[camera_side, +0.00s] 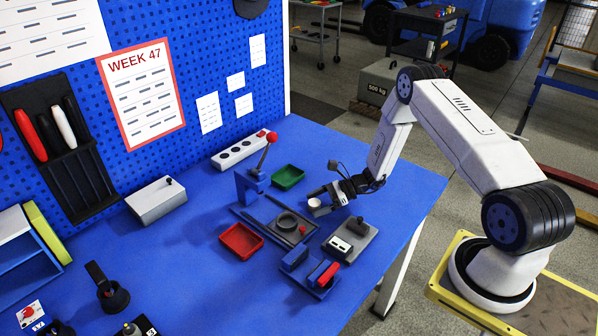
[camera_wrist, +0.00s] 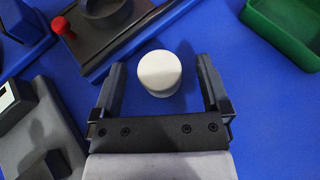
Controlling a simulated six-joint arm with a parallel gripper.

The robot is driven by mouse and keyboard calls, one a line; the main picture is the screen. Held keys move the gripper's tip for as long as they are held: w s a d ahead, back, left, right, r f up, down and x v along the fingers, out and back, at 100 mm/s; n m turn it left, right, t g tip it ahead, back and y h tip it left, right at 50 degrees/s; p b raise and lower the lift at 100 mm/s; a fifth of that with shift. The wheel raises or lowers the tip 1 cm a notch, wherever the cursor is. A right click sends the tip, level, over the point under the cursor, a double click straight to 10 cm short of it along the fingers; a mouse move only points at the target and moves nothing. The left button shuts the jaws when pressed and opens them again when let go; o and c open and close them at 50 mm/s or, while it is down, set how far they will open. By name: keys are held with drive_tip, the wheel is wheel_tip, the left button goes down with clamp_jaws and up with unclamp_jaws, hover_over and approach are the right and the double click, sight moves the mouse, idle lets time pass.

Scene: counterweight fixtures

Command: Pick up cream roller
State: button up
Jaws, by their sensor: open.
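The cream roller (camera_wrist: 160,72) is a short pale cylinder in the wrist view, standing on the blue table. It lies between the two fingers of my gripper (camera_wrist: 163,82), with a visible gap to each finger. My gripper is open and its fingers reach along both sides of the roller. In the side view the roller (camera_side: 314,203) shows as a small pale disc at the tip of my gripper (camera_side: 319,201), low over the table.
A grey fixture plate with a ring (camera_side: 286,222) stands left of my gripper. A green tray (camera_side: 288,177) is behind, a red tray (camera_side: 241,240) further left. Blue table (camera_side: 400,200) is bare to the right.

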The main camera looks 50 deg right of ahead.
drive_tip(key=shift+c, duration=0.2)
clamp_jaws()
idle(0.3)
drive_tip(key=shift+r, duration=0.25)
drive_tip(key=shift+r, duration=0.9)
drive_tip(key=s+a+r, duration=0.3)
drive_tip(key=s+r, duration=0.7)
drive_tip(key=s, duration=0.3)
drive_tip(key=shift+s+r, duration=0.4)
